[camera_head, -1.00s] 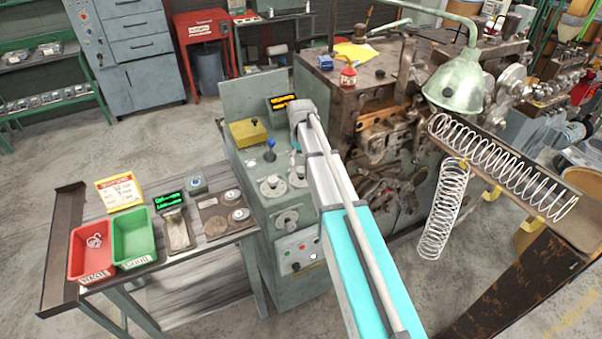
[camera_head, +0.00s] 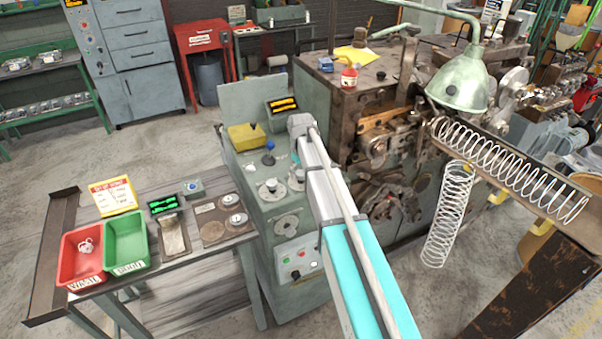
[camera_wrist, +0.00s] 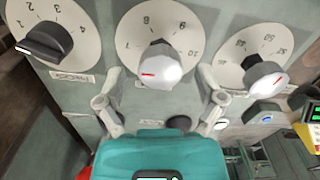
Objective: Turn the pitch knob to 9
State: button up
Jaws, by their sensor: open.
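In the wrist view three dials show on a grey-green panel. The middle dial's plate (camera_wrist: 136,36) carries numbers including 8, 9 and 10, so I take its white knob (camera_wrist: 158,68) as the pitch knob. Its red mark lies toward the left of the knob, away from the 9 at upper right. My gripper (camera_wrist: 161,103) is open, with its two fingers apart below the middle dial; the knob appears between and beyond the fingertips, with no contact visible. In the head view my arm hides the gripper and part of the panel.
A black knob (camera_wrist: 48,40) sits left and another white knob (camera_wrist: 264,80) right. In the head view the console (camera_head: 290,255) adjoins a table with a red bin (camera_head: 84,258) and a green bin (camera_head: 127,243). The coiler machine (camera_head: 345,100) stands right of my arm.

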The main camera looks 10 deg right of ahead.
jog(key=shift+c, duration=0.2)
jog(key=c, duration=1.1)
jog(key=shift+m, duration=0.5)
jog(key=m, duration=0.4)
jog(key=shift+m, duration=0.3)
jog(key=m, duration=0.6)
jog(key=shift+d, duration=0.1)
jog(key=m, duration=0.6)
jog(key=shift+m, duration=0.3)
jog(key=m, duration=0.5)
jog(key=shift+s+m, duration=0.1)
jog(key=shift+m, duration=0.2)
